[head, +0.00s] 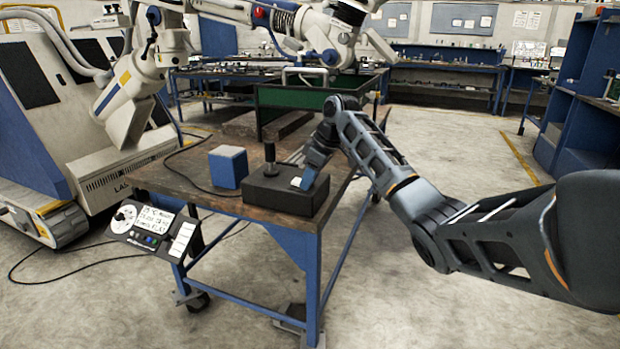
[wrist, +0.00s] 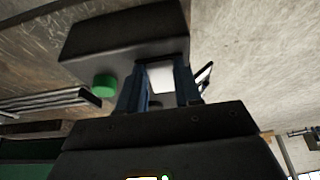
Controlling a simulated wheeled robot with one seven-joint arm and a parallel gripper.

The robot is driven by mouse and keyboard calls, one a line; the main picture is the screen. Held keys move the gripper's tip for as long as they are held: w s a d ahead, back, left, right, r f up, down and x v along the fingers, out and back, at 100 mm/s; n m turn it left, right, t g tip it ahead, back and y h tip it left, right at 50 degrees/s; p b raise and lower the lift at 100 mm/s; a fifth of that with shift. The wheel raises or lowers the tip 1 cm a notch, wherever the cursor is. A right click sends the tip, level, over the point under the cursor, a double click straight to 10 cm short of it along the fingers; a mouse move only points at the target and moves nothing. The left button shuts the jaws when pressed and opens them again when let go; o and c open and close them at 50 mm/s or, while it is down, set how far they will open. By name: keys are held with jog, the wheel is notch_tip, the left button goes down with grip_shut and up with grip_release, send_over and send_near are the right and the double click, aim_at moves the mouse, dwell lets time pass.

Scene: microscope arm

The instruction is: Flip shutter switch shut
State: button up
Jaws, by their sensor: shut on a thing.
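A black control box (head: 268,192) with an upright joystick (head: 269,155) sits on the near end of the workbench. My gripper (head: 309,177) is down at the right side of this box. In the wrist view the blue fingers of my gripper (wrist: 160,95) stand on either side of a small white block, which looks like the switch (wrist: 160,78), and are shut on it. The black box (wrist: 125,35) fills the upper left of that view. The head view shows a white patch (head: 296,182) beside the fingertips. The switch's exact position is hard to tell.
A blue-and-white block (head: 229,167) stands left of the box. A tilted control panel (head: 155,225) hangs at the bench's left edge. A green button (wrist: 104,86) and metal bars (wrist: 45,103) lie close to my fingers. A green bin (head: 290,97) stands behind.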

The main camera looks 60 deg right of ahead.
jog(key=c, duration=0.4)
jog(key=shift+w+r+g+p, duration=0.2)
jog(key=shift+r+g+p, duration=0.3)
jog(key=shift+p, duration=0.45)
jog(key=shift+w+a+r+g+p, duration=0.1)
jog(key=shift+w+r+g+p, duration=0.1)
jog(key=shift+g+p, duration=0.75)
jog(key=shift+w+f+g+p, duration=0.25)
jog(key=shift+g+p, duration=0.6)
jog(key=shift+p, duration=0.2)
jog(key=shift+c, duration=0.2)
jog(key=o, duration=1.1)
jog(key=shift+c, duration=0.2)
